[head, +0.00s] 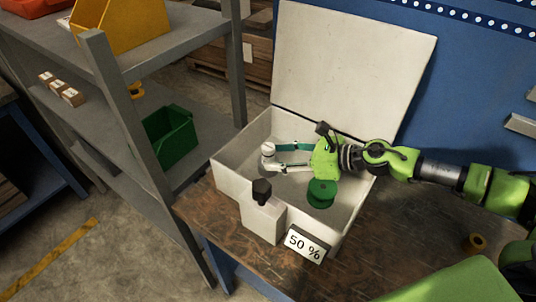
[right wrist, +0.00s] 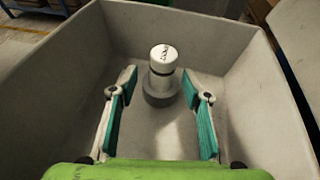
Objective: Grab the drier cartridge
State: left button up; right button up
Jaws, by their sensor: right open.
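The drier cartridge (head: 268,150) is a white cylinder with a dark ring, upright in a grey round base inside the open white box (head: 227,170). It also shows in the right wrist view (right wrist: 163,60), near the far wall of the box, with dark marks on its top. My right gripper (head: 277,158) is open inside the box, reaching in from the right. In the right wrist view its green-padded fingers (right wrist: 159,82) stand left and right of the cartridge's line, with the cartridge at or just beyond the tips. No contact shows. My left gripper is out of view.
The box's lid (head: 350,65) stands raised behind. A green round piece (head: 321,193) is in the box, near the right. A black knob (head: 262,191) and a "50 %" label (head: 305,245) are at the front. Grey shelves (head: 110,100) stand left.

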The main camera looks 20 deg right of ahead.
aim_at(267, 155)
jog(key=p+x, duration=0.1)
jog(key=x, duration=0.3)
jog(key=shift+d+r, duration=0.1)
jog(key=shift+w, duration=0.1)
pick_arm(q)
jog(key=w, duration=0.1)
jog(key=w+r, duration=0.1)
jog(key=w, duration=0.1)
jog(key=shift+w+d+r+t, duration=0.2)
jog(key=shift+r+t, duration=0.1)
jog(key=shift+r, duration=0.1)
pick_arm(e)
jog(key=c, duration=1.2)
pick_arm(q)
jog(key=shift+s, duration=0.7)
pick_arm(e)
jog(key=shift+c, duration=0.2)
